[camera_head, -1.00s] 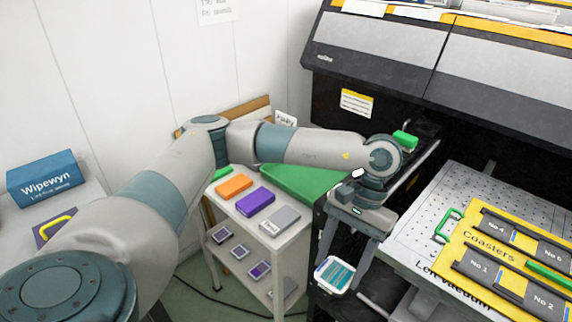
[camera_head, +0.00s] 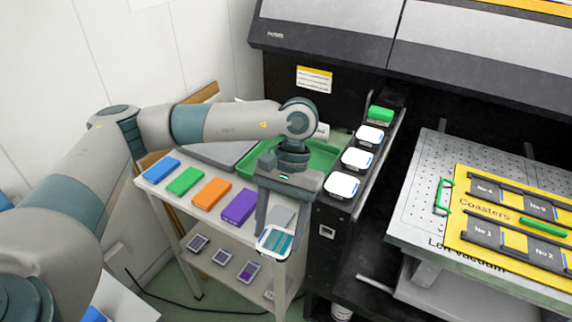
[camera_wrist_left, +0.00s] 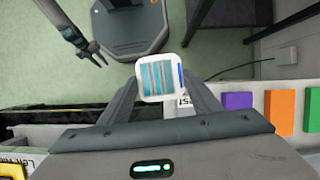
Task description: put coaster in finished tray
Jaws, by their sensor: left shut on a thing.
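The coaster (camera_head: 275,242), white-edged with teal stripes, is held between the fingertips of my left gripper (camera_head: 275,236). In the left wrist view the coaster (camera_wrist_left: 160,77) sits between both fingers, clear of any surface. A green tray (camera_head: 322,158) lies on top of the white trolley, behind my left gripper and partly hidden by my arm. I cannot read a label marking it as the finished tray. My right gripper (camera_wrist_left: 94,54) shows only in the left wrist view, far off near my base, with its fingers apart and empty.
Blue, green, orange and purple blocks (camera_head: 239,206) line the trolley's front edge, with a grey one beside my left gripper. Three white coasters (camera_head: 357,159) lie on the black ledge to the right. A perforated bed (camera_head: 425,170) with a yellow Coasters jig (camera_head: 480,205) is farther right.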

